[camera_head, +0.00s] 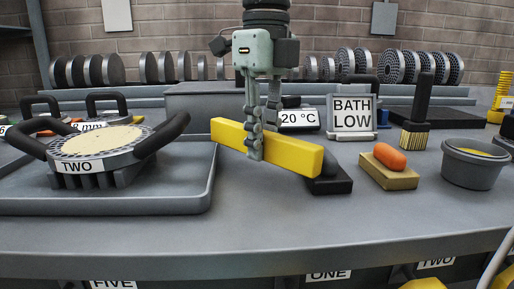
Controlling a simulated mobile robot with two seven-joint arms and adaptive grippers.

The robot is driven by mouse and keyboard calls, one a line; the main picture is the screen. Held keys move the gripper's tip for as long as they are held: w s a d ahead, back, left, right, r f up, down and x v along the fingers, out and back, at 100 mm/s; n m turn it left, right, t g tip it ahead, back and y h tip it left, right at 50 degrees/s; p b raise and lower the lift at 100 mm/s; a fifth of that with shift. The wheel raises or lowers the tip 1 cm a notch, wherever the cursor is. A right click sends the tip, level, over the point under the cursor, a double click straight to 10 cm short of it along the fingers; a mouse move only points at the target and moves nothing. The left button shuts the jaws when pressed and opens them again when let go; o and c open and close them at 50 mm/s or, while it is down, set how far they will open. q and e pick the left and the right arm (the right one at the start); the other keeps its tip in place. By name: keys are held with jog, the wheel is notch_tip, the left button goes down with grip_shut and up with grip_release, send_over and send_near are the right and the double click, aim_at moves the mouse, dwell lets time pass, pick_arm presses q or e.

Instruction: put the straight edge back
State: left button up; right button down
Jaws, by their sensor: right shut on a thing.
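The straight edge is a long yellow bar (290,158). My right gripper (256,145) comes down from above and is shut on it, left of the bar's middle. The bar slants, its left end farther back and its right end nearer the front. It appears to be above the grey bench (300,222). Its right end partly hides a dark block (334,184) with a rounded black top behind it. My left gripper is not in view.
A die marked TWO (88,155) with black handles stands on the left tray (190,197). To the right are a BATH LOW sign (352,115), a brush (415,135), a block with an orange handle (390,172) and a grey bowl (473,168). Discs line the back. The front bench strip is clear.

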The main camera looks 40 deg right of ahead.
jog(key=shift+r, duration=0.75)
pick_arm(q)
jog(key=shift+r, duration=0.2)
pick_arm(e)
jog(key=shift+r, duration=2.3)
jog(key=shift+f, duration=0.35)
notch_tip(320, 180, down, 2)
jog(key=shift+f+b, duration=0.1)
jog(key=shift+b, duration=0.55)
jog(key=shift+f+b, duration=0.5)
jog(key=shift+f, duration=0.4)
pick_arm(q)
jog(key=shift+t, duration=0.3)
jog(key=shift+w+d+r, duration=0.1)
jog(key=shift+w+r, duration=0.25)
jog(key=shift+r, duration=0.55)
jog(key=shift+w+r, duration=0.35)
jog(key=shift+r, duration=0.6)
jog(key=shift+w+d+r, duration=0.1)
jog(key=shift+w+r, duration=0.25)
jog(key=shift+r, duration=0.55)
pick_arm(e)
jog(key=shift+f+h, duration=0.3)
jog(key=shift+f, duration=0.15)
